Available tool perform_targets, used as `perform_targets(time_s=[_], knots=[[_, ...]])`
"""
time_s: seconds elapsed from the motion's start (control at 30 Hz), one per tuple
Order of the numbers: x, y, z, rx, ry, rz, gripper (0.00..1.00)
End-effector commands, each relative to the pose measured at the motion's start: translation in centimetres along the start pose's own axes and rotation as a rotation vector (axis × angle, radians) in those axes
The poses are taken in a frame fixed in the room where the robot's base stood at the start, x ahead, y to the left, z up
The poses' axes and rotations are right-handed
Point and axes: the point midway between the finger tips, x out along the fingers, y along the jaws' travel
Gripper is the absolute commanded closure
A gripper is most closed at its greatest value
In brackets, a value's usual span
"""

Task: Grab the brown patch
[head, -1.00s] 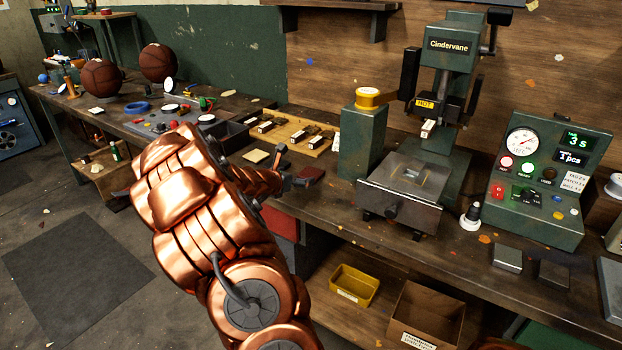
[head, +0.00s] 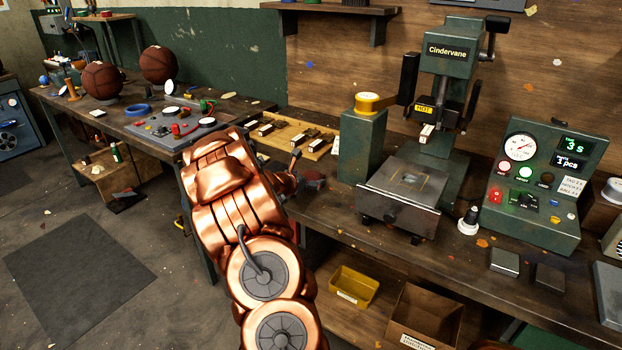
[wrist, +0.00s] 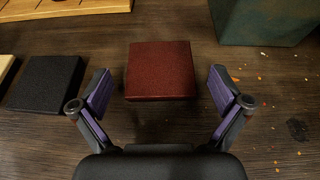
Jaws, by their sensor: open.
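The brown patch (wrist: 160,70) is a reddish-brown square that lies flat on the wooden bench. In the wrist view it is centred just ahead of my gripper (wrist: 162,90), whose two purple-padded fingers are open to its left and right. The fingers do not touch it. In the head view the patch (head: 315,181) shows only partly, and my gripper (head: 300,170) is mostly hidden behind my copper arm.
A black square patch (wrist: 45,84) lies to the left, with the edge of a pale one beyond. A wooden rack (head: 323,146) stands behind. A green press (head: 452,62) and control box (head: 548,185) stand to the right.

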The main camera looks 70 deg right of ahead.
Motion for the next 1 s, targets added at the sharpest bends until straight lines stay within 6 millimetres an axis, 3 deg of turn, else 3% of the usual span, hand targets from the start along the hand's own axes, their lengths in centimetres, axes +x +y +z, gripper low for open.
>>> perform_targets(time_s=[0.17,0.77,1.0], knots=[[0.00,0.00,0.00,0.000,0.000,0.000,0.00],[-0.02,0.00,0.02,0.000,-0.001,0.000,0.62],[-0.04,0.01,0.06,0.000,-0.001,0.000,0.63]])
